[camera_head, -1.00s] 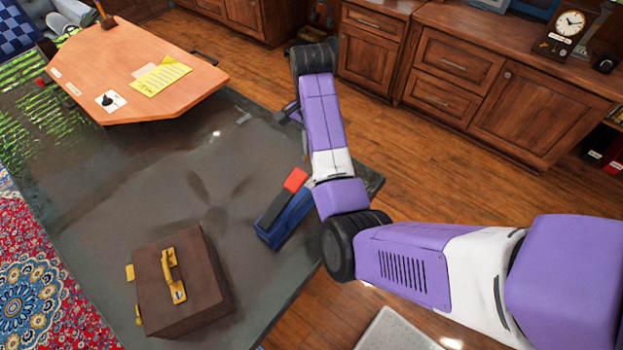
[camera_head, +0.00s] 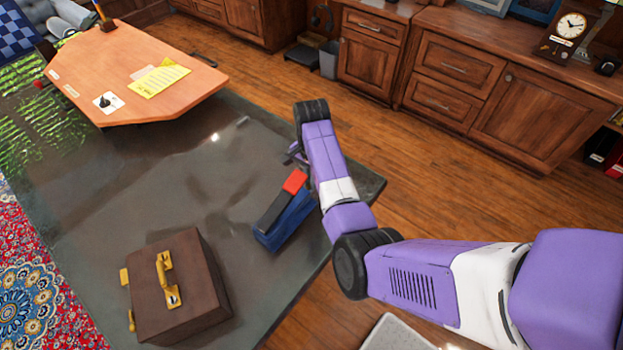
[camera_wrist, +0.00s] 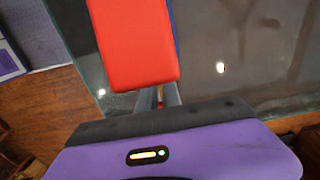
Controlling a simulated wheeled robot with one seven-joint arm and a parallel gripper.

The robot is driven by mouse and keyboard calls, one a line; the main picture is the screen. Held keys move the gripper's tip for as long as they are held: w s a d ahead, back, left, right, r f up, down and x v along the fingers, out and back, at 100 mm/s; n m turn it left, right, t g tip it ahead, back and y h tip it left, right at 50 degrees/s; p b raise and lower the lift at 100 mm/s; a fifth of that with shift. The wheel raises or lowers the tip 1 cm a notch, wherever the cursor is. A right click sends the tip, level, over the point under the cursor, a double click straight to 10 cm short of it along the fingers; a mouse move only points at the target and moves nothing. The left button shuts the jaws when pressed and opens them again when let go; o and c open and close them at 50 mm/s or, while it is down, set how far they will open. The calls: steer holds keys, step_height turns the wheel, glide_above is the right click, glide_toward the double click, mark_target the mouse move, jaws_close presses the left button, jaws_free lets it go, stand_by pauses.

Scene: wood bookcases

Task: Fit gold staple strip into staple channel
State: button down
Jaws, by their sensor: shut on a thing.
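A stapler lies on the dark grey table (camera_head: 120,190). It has a blue body (camera_head: 284,222), a dark upper part and a red end (camera_head: 295,181). The red end (camera_wrist: 133,40) fills the upper middle of the wrist view. My gripper (camera_wrist: 160,98) shows just below it there, with its fingers partly hidden under the red end. A small gold sliver (camera_wrist: 160,96), seemingly the staple strip, shows between the fingers. In the head view my gripper is beside the stapler's red end, mostly hidden by my wrist. The staple channel cannot be made out in either view.
A brown briefcase (camera_head: 183,290) with a yellow handle stands on the table at the lower left. An orange wooden board (camera_head: 125,65) with a yellow paper (camera_head: 160,80) is at the back left. Wooden cabinets (camera_head: 520,115) line the back. The table between is clear.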

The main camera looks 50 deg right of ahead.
steer(key=shift+f, duration=0.2)
steer(key=shift+s+a+f+b, duration=0.15)
steer(key=shift+s+f+b, duration=0.15)
steer(key=shift+f, duration=0.4)
steer(key=c, duration=1.5)
jaws_free()
steer(key=shift+c, duration=0.2)
steer(key=shift+f, duration=0.1)
steer(key=shift+w, duration=0.15)
steer(key=shift+r, duration=0.25)
step_height(320, 180, up, 13)
steer(key=p, duration=0.1)
steer(key=shift+w+r, duration=0.15)
steer(key=shift+r, duration=0.05)
